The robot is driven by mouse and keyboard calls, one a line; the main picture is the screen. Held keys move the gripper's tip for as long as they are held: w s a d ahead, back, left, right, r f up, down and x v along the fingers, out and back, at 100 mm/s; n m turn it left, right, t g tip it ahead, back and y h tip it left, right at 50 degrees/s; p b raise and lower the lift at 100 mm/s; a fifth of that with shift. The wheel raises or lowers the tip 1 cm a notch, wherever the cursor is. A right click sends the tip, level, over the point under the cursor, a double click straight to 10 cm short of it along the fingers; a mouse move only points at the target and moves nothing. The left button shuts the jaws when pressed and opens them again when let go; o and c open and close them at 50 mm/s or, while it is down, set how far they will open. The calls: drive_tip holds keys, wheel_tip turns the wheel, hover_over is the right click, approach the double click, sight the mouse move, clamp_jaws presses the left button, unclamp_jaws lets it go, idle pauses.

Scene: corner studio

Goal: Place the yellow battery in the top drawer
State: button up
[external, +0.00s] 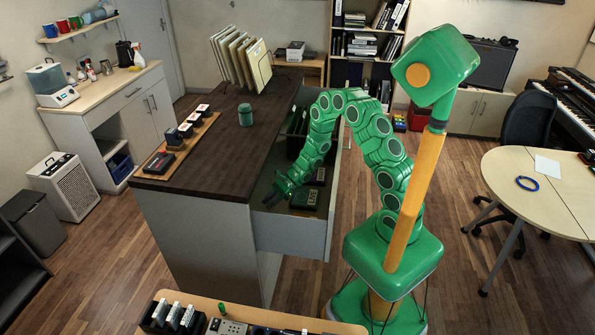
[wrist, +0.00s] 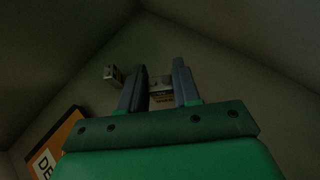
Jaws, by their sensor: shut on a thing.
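The top drawer (external: 290,238) of the dark-topped cabinet is pulled open. My arm reaches down into it, and my gripper (external: 271,198) is low inside, near the drawer's left side. In the wrist view my gripper (wrist: 162,76) is shut on a small block with a pale end and a yellow-orange band, the yellow battery (wrist: 162,97). It sits between the fingers, close to a drawer corner; its lower part is hidden by the gripper. Whether it touches the drawer floor is unclear. The battery cannot be made out in the external view.
In the wrist view a small pale block (wrist: 113,75) lies left of the fingers, and an orange label-like thing (wrist: 60,140) is at lower left. Dark boxes (external: 305,198) lie in the drawer right of my gripper. A green canister (external: 245,115) stands on the cabinet top.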

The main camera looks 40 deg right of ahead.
sight(269, 200)
drive_tip(key=shift+f, duration=2.2)
drive_tip(key=o, duration=1)
drive_tip(key=shift+f, duration=0.1)
drive_tip(key=shift+o, duration=0.2)
drive_tip(key=v, duration=0.3)
drive_tip(key=shift+r, duration=0.45)
wheel_tip(269, 200, up, 4)
drive_tip(key=shift+r, duration=1.15)
